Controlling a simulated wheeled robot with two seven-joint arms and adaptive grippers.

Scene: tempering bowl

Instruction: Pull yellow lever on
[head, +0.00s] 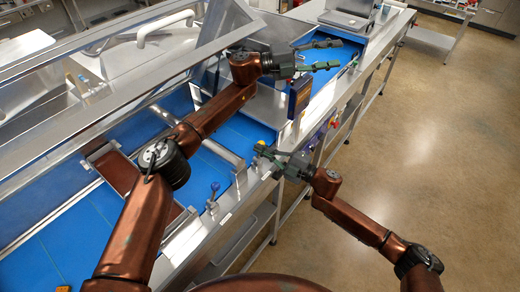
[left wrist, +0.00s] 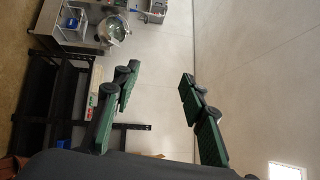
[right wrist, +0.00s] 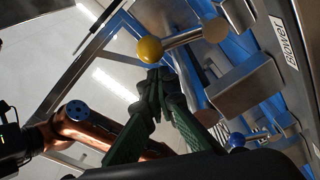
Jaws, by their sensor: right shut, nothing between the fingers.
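The yellow lever's ball knob (head: 260,147) stands at the front edge of the machine in the head view. In the right wrist view the yellow knob (right wrist: 150,48) is on a metal rod that runs right to its mount. My right gripper (head: 269,154) is shut and empty, with its fingertips right at the knob. In the right wrist view its fingertips (right wrist: 162,76) are just below the knob; I cannot tell if they touch it. My left gripper (head: 338,54) is open and empty above the far part of the machine, away from the lever.
A blue-knobbed lever (head: 214,187) stands nearer along the same edge. A "Blower" label (right wrist: 285,40) is beside the yellow lever. A dark display box (head: 299,97) stands beyond it. The blue belt (head: 100,210) runs along the machine. The floor (head: 430,130) at right is clear.

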